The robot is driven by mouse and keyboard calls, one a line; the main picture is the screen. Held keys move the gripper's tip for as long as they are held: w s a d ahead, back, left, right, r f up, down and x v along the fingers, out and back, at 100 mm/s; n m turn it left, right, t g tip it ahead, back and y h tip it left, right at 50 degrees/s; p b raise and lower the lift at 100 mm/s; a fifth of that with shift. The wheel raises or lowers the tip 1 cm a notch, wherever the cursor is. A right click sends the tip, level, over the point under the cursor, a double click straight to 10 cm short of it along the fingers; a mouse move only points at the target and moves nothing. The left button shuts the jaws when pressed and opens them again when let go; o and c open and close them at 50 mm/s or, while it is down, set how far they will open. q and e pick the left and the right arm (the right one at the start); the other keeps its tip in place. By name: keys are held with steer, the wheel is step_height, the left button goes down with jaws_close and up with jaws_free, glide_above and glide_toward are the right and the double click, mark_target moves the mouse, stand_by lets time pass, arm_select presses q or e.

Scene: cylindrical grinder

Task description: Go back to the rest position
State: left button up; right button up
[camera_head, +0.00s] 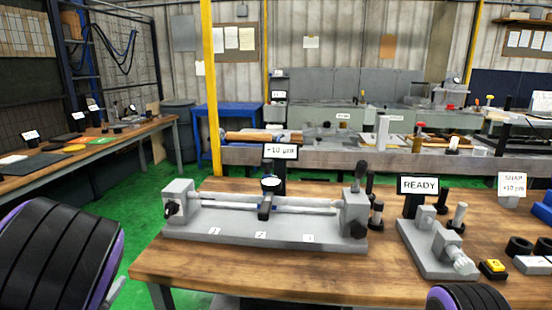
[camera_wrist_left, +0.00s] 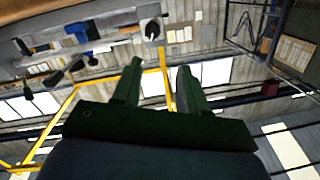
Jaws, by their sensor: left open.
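My left gripper (camera_wrist_left: 160,68) shows in the left wrist view with its two dark fingers apart and nothing between them. That view is tilted, with wall, windows and yellow posts behind the fingers. In the head view, a black and purple part of my left arm (camera_head: 60,255) is at the lower left, and a similar part of my right arm (camera_head: 467,299) is at the bottom right. Neither gripper's fingers show in the head view. The right gripper is out of sight.
A wooden workbench (camera_head: 200,262) carries a grey fixture (camera_head: 262,232) with a shaft and dial gauge (camera_head: 270,185). To its right are a READY display (camera_head: 418,186), a smaller grey fixture (camera_head: 435,245) and a yellow button (camera_head: 493,267). Green floor (camera_head: 135,240) lies open left of the bench.

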arm_select(q)
steer(key=s+d+f+n+g+y, duration=0.15)
steer(key=s+f+n+g, duration=0.25)
steer(key=f, duration=0.6)
steer(key=s+f+n+g+y, duration=0.3)
steer(key=s+f+n, duration=0.1)
steer(key=f, duration=0.6)
steer(key=s+d+f+n+g, duration=0.1)
steer(key=s+d+f+g, duration=0.2)
steer(key=s+f, duration=0.4)
steer(key=s+d+f+n+g+h, duration=0.1)
steer(key=s+d+f+g, duration=0.3)
steer(key=s, duration=0.8)
step_height(320, 180, down, 3)
steer(key=shift+s+r+n, duration=0.1)
steer(key=shift+s+n, duration=0.15)
steer(key=shift+n, duration=0.15)
